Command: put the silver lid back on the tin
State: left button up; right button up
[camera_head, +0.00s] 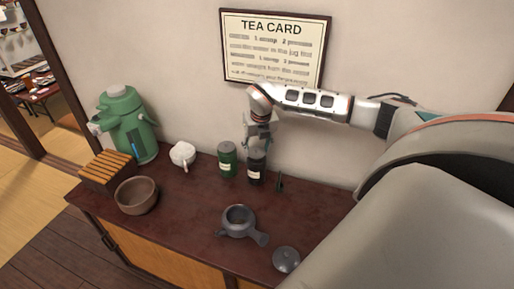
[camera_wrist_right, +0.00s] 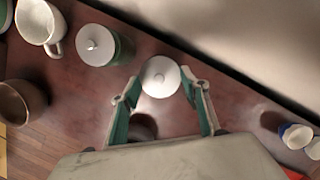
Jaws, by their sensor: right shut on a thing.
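The dark tin (camera_head: 256,174) with a pale label stands upright on the brown counter, right of the green tin (camera_head: 227,163). My right gripper (camera_head: 257,144) points down right above the dark tin. In the right wrist view the silver lid (camera_wrist_right: 160,77), round with a small knob, sits between the two fingertips, and the gripper is shut on it. I cannot tell whether the lid rests on the dark tin or is held just above it. The green tin (camera_wrist_right: 107,46) shows there to the left with a pale knobbed lid. My left gripper is not in view.
A white jug (camera_head: 182,155), a green dispenser (camera_head: 132,125), a slatted wooden rack (camera_head: 107,170) and a brown bowl (camera_head: 136,196) stand to the left. A grey teapot (camera_head: 238,224), open on top, and its loose lid (camera_head: 286,260) are in front. The wall is close behind the tins.

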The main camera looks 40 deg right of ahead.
jog(key=shift+f, duration=0.15)
grip_shut()
jog(key=shift+f, duration=0.1)
jog(key=shift+s, duration=0.1)
jog(key=shift+o, duration=1.3)
grip_release()
jog(key=shift+r+p, duration=1.15)
jog(key=shift+r, duration=2.4)
